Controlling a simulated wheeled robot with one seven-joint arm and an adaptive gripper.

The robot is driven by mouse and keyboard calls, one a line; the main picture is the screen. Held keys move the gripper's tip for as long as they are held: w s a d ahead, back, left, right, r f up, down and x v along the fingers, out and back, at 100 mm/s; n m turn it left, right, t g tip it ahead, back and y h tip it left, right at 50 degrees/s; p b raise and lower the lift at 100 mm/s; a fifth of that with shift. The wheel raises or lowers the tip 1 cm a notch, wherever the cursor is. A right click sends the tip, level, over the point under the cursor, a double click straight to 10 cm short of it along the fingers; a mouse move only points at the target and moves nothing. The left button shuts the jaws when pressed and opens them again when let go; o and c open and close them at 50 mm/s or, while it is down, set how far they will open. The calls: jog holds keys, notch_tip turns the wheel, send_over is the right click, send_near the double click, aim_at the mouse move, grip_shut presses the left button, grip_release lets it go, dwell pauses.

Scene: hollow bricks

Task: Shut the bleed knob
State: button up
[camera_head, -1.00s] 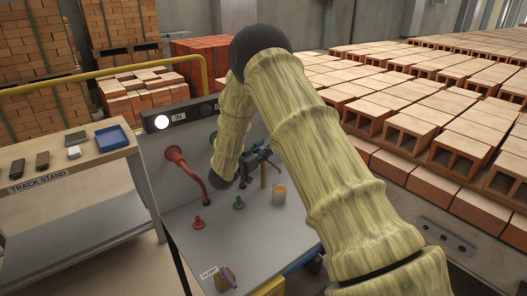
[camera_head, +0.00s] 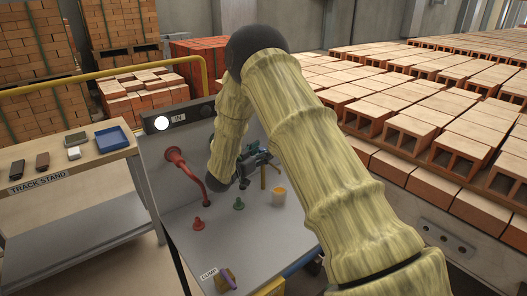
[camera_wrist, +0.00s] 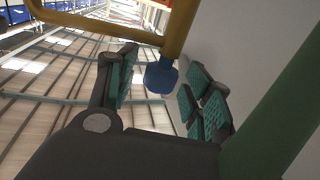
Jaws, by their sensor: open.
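A small blue knob (camera_wrist: 160,77) sits at the end of a yellow pipe (camera_wrist: 180,30) in the wrist view. I cannot tell for sure that it is the bleed knob. My gripper (camera_wrist: 162,88) is open, with teal pads on either side of the blue knob; I cannot tell whether they touch it. In the head view my gripper (camera_head: 258,163) is small, over the grey bench beside the upright panel, and my arm hides part of the fittings there.
A green pipe (camera_wrist: 275,125) runs close on the right in the wrist view. Bricks (camera_head: 440,100) fill the right.

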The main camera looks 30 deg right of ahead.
jog(key=v, duration=1)
jog(key=shift+a, duration=0.35)
jog(key=shift+s, duration=0.1)
